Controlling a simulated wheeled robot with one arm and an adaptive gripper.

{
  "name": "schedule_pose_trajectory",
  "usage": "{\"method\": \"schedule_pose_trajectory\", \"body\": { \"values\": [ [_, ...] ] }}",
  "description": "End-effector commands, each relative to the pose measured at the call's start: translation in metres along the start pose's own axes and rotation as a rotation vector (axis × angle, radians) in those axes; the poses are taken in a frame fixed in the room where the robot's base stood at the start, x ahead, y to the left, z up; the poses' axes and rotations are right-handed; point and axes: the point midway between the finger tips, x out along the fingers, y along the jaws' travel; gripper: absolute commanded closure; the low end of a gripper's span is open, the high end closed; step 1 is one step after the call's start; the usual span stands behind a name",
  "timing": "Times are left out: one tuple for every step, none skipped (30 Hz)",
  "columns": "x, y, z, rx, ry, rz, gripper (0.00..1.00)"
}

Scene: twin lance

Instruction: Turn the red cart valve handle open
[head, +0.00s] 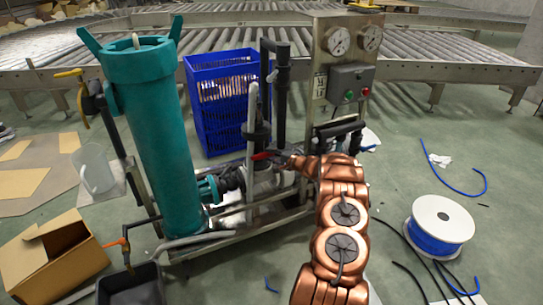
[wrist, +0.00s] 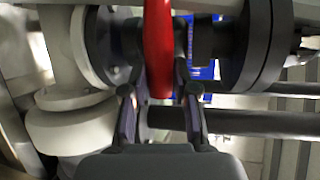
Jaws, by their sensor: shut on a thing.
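The red valve handle (head: 262,156) shows as a small red piece low on the cart's pipework in the head view. In the wrist view the red handle (wrist: 158,45) is large and runs upright between my fingers, in front of dark flanges. My gripper (wrist: 160,92) is shut on the handle, with one finger on each side. In the head view my gripper (head: 282,158) reaches the handle from the right, partly hidden by my copper arm. The valve body behind the handle is mostly hidden.
The cart carries a teal filter housing (head: 148,110) and a gauge panel (head: 345,70). A blue crate (head: 222,110) stands behind. A cable spool (head: 440,225) and loose cables lie at right. A cardboard box (head: 50,260) is at left. Roller conveyors (head: 430,65) cross the back.

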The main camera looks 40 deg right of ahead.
Motion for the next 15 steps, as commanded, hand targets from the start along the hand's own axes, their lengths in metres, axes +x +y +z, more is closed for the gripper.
{"method": "schedule_pose_trajectory", "body": {
  "values": [
    [0.0, 0.0002, 0.0, 0.0, 0.0, 0.0, 0.93],
    [0.0, 0.0002, 0.0, 0.0, 0.0, 0.0, 0.96],
    [0.0, 0.0002, 0.0, 0.0, 0.0, 0.0, 1.0],
    [0.0, 0.0003, 0.0, 0.0, 0.0, 0.0, 1.0],
    [0.0, 0.0003, 0.0, 0.0, 0.0, 0.0, 1.0],
    [-0.0001, 0.0002, 0.0, 0.0, 0.0, 0.0, 1.0],
    [-0.0001, 0.0001, 0.0, 0.0, 0.0, 0.001, 1.0],
    [-0.0001, -0.0001, 0.0001, -0.001, 0.0, 0.001, 1.0],
    [-0.0001, -0.0005, 0.0002, -0.003, 0.001, 0.002, 1.0],
    [-0.0002, -0.0009, 0.0003, -0.006, 0.001, 0.003, 1.0],
    [-0.0002, -0.0013, 0.0004, -0.009, 0.002, 0.004, 1.0],
    [-0.0004, -0.0022, 0.0005, -0.015, 0.003, 0.007, 1.0],
    [-0.0004, -0.0028, 0.0007, -0.021, 0.004, 0.01, 1.0],
    [-0.0005, -0.0036, 0.0009, -0.027, 0.005, 0.013, 1.0],
    [-0.0006, -0.0047, 0.0013, -0.04, 0.007, 0.018, 1.0]
  ]
}}
